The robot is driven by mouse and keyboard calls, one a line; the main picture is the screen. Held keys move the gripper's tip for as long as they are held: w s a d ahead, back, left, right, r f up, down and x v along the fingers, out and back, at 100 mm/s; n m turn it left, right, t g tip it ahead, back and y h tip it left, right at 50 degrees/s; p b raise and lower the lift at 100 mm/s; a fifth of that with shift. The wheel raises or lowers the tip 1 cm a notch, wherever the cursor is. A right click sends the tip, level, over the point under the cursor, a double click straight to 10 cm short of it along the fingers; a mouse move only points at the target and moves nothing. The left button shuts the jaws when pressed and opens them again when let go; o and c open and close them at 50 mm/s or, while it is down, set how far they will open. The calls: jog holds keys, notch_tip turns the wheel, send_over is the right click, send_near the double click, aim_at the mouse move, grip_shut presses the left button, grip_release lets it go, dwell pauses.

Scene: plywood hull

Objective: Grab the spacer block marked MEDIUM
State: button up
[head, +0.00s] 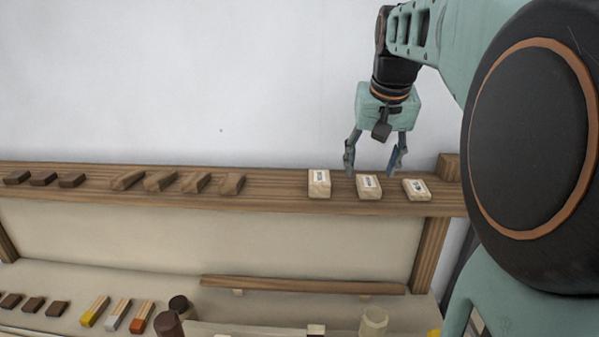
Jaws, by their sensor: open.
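Three pale wooden blocks with white labels sit in a row on the right part of the wooden shelf (270,202). The left block (319,190) is the tallest, the middle block (368,193) is lower, and the right block (416,195) is the flattest. The label print is too small to read, so I cannot confirm which says MEDIUM; by height the middle one is in between. My gripper (375,172) points down with its fingers spread, empty. In the picture its fingertips are just above and to either side of the middle block; whether they touch anything is unclear.
Several dark brown blocks (128,180) lie along the left of the shelf. A brown block (448,167) stands at its right end, near my arm. Below are a wooden rail (300,285), colour-tipped blocks (118,314) and dark round pieces (168,324). Shelf space left of the tall block is clear.

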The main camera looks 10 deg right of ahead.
aim_at(368, 180)
jog(key=x, duration=0.3)
jog(key=shift+w+d+f, duration=0.1)
jog(key=shift+f, duration=0.2)
jog(key=c, duration=1.1)
jog(key=shift+r, duration=0.1)
